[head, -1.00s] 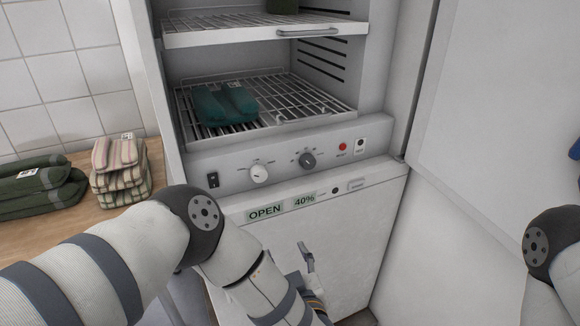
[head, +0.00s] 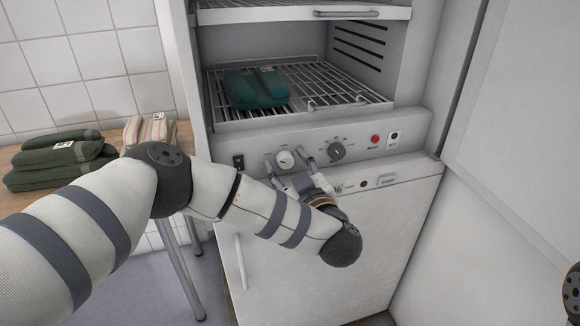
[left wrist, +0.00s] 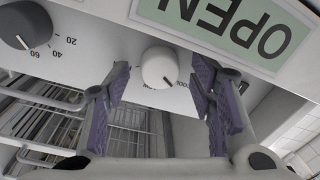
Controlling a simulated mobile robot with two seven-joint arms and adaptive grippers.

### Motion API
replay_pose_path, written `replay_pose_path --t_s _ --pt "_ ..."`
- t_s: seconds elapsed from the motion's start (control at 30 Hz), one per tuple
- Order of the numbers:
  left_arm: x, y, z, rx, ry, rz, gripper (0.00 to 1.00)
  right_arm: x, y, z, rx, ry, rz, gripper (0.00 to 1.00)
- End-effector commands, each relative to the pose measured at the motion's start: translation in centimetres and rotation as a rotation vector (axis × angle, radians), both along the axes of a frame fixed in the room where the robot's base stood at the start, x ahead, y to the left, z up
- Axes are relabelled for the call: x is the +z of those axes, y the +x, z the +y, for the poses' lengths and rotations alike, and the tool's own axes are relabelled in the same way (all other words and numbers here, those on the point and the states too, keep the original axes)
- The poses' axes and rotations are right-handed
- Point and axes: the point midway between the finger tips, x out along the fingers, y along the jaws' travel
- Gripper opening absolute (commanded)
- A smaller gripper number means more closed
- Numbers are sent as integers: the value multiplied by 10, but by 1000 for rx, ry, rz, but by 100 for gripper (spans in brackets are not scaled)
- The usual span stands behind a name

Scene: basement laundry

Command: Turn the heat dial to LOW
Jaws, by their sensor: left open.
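The white dial (head: 285,160) is on the dryer cabinet's control panel (head: 310,135), left of a dark dial. My left gripper (head: 288,167) is open at the panel, with its fingers on either side of the white dial. In the left wrist view, the white dial (left wrist: 160,67) sits between the two purple-padded fingers of my left gripper (left wrist: 158,82), with a gap on each side. A short dark mark on its face points toward small lettering that looks like COOL. Other lettering around it is hidden or too small to read. My right gripper is out of view.
The dark dial (head: 337,151), marked with numbers, is close to the right finger. Further right are a red button (head: 375,139) and a small switch (head: 394,138). Teal cloths (head: 255,88) lie on the rack above. The cabinet door (head: 530,120) stands open at right.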

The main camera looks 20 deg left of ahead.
Motion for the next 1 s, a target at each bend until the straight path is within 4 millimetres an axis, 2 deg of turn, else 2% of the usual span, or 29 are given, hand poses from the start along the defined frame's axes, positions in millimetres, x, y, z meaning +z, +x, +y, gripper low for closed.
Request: replay_pose_path --t_s 0.17,0.37,0.67,1.0 --pt "1 0 0 0 0 -1 48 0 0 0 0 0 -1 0" --pt "1 0 0 0 0 -1 3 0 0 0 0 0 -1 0" --pt "2 0 0 0 20 10 2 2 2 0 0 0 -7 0" --pt "5 0 -1 1 194 122 2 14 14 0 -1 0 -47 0"
